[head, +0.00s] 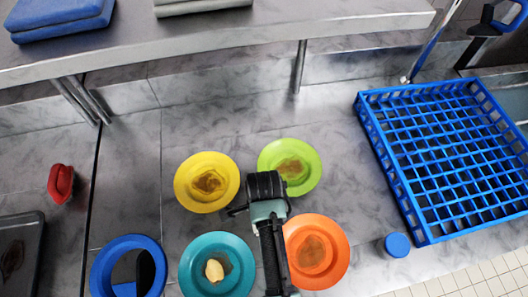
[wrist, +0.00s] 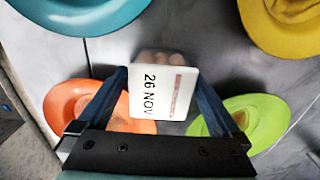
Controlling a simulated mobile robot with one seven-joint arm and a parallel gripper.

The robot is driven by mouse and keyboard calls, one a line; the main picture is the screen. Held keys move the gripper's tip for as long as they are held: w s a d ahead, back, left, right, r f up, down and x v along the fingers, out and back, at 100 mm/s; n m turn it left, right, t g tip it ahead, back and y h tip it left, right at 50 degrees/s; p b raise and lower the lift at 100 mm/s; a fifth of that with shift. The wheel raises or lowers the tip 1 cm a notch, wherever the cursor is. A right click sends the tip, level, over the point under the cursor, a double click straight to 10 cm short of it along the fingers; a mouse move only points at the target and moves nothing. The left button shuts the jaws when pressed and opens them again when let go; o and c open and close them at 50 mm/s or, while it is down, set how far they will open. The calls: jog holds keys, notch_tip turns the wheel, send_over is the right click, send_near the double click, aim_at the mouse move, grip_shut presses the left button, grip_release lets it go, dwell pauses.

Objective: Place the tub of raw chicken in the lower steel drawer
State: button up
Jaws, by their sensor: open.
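In the wrist view, a small white-topped tub (wrist: 158,92) marked "26 NOV" with red print sits between the fingers of my gripper (wrist: 160,78). Pinkish round shapes show at its far edge; I cannot clearly make out the contents. The fingers are spread on either side of it, and I cannot tell whether they touch it. In the head view, my gripper (head: 262,208) is over the counter amid the coloured plates and hides the tub. The lower steel drawer is not in view.
Yellow (head: 207,155), green (head: 270,152), orange (head: 338,235) and teal (head: 243,248) plates surround my gripper. A blue rack (head: 375,130) and blue puck (head: 397,245) are right. A shelf (head: 220,40) overhangs behind.

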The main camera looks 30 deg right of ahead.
jog(key=shift+f, duration=0.55)
jog(key=shift+r, duration=0.1)
grip_shut()
